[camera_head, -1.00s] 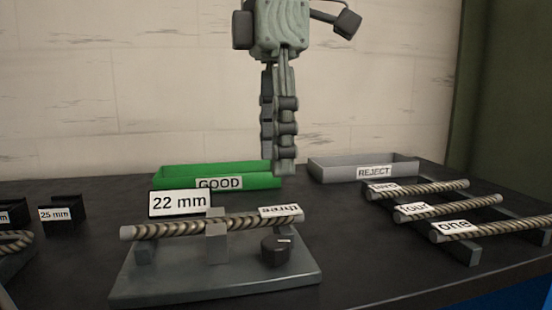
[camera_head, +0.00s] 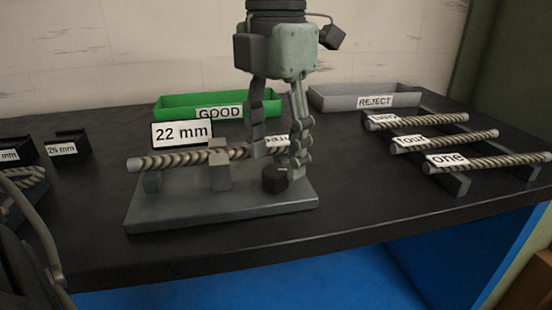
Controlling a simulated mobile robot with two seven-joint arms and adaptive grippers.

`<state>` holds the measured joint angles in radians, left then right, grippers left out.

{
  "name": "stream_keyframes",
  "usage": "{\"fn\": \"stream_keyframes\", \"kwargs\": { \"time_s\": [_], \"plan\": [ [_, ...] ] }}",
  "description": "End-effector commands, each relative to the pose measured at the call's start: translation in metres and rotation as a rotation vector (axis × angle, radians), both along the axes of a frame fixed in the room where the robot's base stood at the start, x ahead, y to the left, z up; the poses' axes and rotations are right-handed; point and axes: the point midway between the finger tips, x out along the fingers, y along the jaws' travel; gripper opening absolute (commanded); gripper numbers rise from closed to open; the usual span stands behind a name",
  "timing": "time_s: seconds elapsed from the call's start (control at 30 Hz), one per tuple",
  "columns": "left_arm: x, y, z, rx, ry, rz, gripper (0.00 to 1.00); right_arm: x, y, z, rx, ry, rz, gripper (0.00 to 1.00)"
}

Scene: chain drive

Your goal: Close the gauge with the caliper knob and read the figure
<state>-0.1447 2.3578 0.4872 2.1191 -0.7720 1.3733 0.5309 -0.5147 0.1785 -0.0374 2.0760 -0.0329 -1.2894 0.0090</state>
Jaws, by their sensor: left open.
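The gauge (camera_head: 150,216) is a grey base with posts and a sliding jaw block (camera_head: 219,172). A ribbed bar (camera_head: 187,160) labelled "three" lies across it, its label partly hidden by my gripper. The sign (camera_head: 182,134) above the gauge reads "22 mm". The dark round caliper knob (camera_head: 275,182) sits at the right front of the base. My left gripper (camera_head: 278,165) points down over the knob, open, with one finger behind or left of it and one at its right. I cannot tell whether the fingers touch it.
A green GOOD tray (camera_head: 172,108) and a grey REJECT tray (camera_head: 330,100) stand at the back. Several labelled bars, including bar "one" (camera_head: 500,161), lie on a rack at right. Dark blocks with size labels, one "25 mm" (camera_head: 72,143), stand at left.

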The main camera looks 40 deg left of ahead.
Motion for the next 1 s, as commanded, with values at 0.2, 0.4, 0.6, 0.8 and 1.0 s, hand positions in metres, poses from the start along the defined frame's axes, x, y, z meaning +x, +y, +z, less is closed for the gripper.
{"fn": "stream_keyframes", "kwargs": {
  "time_s": [0.2,0.4,0.6,0.8,1.0],
  "plan": [
    [0.000,0.000,-0.019,0.000,0.000,0.000,0.54,0.000,0.000,0.002,-0.002,0.000,-0.001,0.42],
    [0.000,0.000,-0.021,0.000,-0.001,-0.001,0.54,-0.001,-0.001,0.002,-0.002,0.001,-0.001,0.42],
    [0.000,0.000,-0.021,0.000,-0.001,-0.001,0.39,0.000,-0.001,0.002,-0.002,0.000,-0.001,0.42],
    [0.000,0.000,-0.020,0.000,-0.001,-0.001,0.14,0.000,0.000,0.003,-0.002,-0.002,0.000,0.42],
    [0.000,0.000,-0.021,0.001,-0.001,-0.026,0.04,0.000,-0.001,0.001,-0.002,-0.001,0.000,0.42]
  ]
}}
